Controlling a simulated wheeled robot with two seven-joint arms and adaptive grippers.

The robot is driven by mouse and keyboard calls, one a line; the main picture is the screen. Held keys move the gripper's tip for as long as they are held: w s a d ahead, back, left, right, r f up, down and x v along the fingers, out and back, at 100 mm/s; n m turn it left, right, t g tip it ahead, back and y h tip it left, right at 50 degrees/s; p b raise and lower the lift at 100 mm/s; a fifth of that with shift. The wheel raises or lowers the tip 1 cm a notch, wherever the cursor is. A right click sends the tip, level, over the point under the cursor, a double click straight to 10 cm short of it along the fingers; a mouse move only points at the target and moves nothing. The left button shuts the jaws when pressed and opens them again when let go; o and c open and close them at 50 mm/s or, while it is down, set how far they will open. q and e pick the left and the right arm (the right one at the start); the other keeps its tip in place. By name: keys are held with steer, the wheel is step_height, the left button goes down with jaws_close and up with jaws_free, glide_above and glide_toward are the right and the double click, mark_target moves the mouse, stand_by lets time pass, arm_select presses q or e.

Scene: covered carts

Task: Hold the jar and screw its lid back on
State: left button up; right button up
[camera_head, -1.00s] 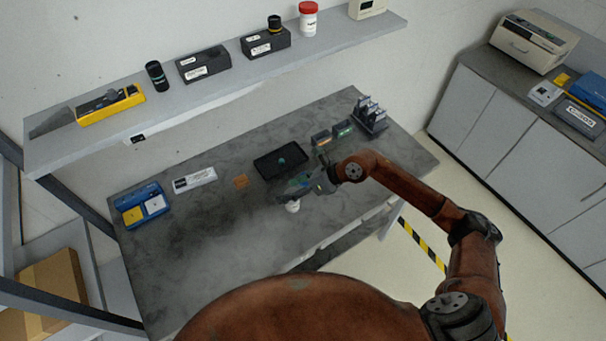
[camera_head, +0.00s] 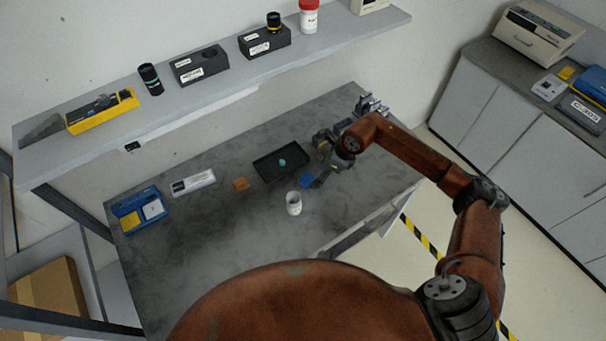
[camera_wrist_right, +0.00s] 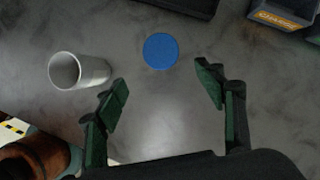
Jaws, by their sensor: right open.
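The jar (camera_head: 294,204) is a small white cylinder standing upright and uncovered on the grey workbench; it also shows in the right wrist view (camera_wrist_right: 92,71) at the left, with its open mouth visible. The lid (camera_head: 306,180) is a flat blue disc on the bench just behind and right of the jar, apart from it. It also shows in the right wrist view (camera_wrist_right: 160,50). My right gripper (camera_head: 318,184) is beside the lid in the head view. In its wrist view its green-padded fingers (camera_wrist_right: 163,88) are spread wide with nothing between them. My left gripper is not in view.
A black tray (camera_head: 266,172) holding a teal item lies behind the jar. Small boxes and a rack (camera_head: 371,106) stand at the back right. An orange-brown block (camera_head: 240,184) and a blue case (camera_head: 126,212) lie left. The bench front left is clear.

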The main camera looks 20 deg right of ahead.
mark_target(308, 180)
steer(key=shift+w+a+f, duration=0.3)
steer(key=shift+w+f, duration=0.1)
steer(key=shift+f, duration=0.1)
steer(key=shift+w+a+f, duration=0.25)
steer(key=shift+w+f, duration=0.1)
steer(key=shift+f, duration=0.35)
steer(key=shift+a+f+p, duration=0.1)
steer(key=shift+f+p, duration=0.2)
steer(key=p+x, duration=0.1)
steer(key=x, duration=0.2)
steer(key=shift+w+a+f, duration=0.15)
steer(key=shift+a+f, duration=0.05)
steer(key=shift+w+a+f, duration=0.1)
steer(key=shift+w+f, duration=0.05)
steer(key=shift+f, duration=0.3)
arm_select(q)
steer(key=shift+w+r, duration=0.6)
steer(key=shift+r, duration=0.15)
